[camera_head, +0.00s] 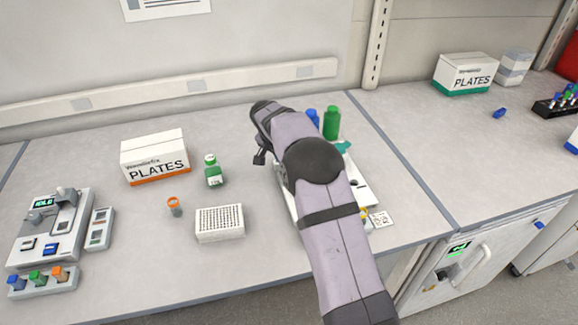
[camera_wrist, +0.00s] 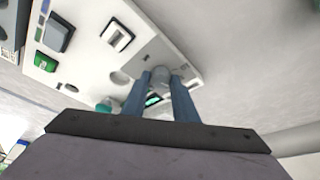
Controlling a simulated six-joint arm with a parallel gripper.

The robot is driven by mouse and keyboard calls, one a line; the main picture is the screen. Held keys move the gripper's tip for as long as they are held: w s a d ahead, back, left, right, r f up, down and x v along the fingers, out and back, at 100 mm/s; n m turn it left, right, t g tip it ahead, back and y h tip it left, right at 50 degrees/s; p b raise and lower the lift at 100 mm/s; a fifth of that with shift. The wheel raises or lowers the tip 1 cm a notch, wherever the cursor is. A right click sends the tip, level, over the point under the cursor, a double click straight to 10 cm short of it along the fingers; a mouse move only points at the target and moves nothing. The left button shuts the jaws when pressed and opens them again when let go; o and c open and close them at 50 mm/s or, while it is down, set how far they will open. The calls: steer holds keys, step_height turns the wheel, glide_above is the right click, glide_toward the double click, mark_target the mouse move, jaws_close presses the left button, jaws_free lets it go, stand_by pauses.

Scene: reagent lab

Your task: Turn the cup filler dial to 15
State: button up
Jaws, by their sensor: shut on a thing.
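The cup filler appears to be the white machine (camera_wrist: 92,55) whose panel fills the upper left of the wrist view, seen at a steep tilt. Its dial (camera_wrist: 160,77) is a grey round knob. My gripper (camera_wrist: 161,80) has its two blue-grey fingers on either side of the knob, shut on it. A small lit green display (camera_wrist: 152,100) shows between the fingers, partly covered. I cannot read the dial's setting. In the head view my arm covers most of a white machine (camera_head: 361,192), and my fingertips are hidden.
Blue and green bottles (camera_head: 331,123) stand just beyond my arm. Left of it are a white tube rack (camera_head: 220,224), a green bottle (camera_head: 213,171), an orange-capped vial (camera_head: 174,207) and a plates box (camera_head: 154,157). A device with a display (camera_head: 50,230) stands far left.

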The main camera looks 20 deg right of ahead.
steer(key=o, duration=1.1)
steer(key=shift+c, duration=0.2)
steer(key=b+v, duration=0.2)
steer(key=v, duration=0.5)
steer(key=shift+r, duration=0.2)
steer(key=shift+a, duration=0.1)
steer(key=s+f+n, duration=0.1)
steer(key=s+n, duration=0.1)
steer(key=s, duration=0.3)
steer(key=s+f+n+g+y, duration=0.1)
steer(key=s+n, duration=0.1)
steer(key=s, duration=0.4)
steer(key=s+a+f+n, duration=0.1)
steer(key=s, duration=0.5)
steer(key=shift+s+f+n+g+y, duration=0.2)
steer(key=shift+f+n+g+y, duration=0.1)
steer(key=shift+n+y, duration=0.1)
steer(key=s+f+n, duration=0.2)
steer(key=s+f, duration=0.1)
steer(key=s, duration=0.6)
steer(key=s+a+f+n+g+y, duration=0.1)
steer(key=s+f+n, duration=0.1)
steer(key=s, duration=0.8)
steer(key=shift+a+f+y, duration=0.3)
steer(key=shift+a+f, duration=0.05)
steer(key=shift+f, duration=0.05)
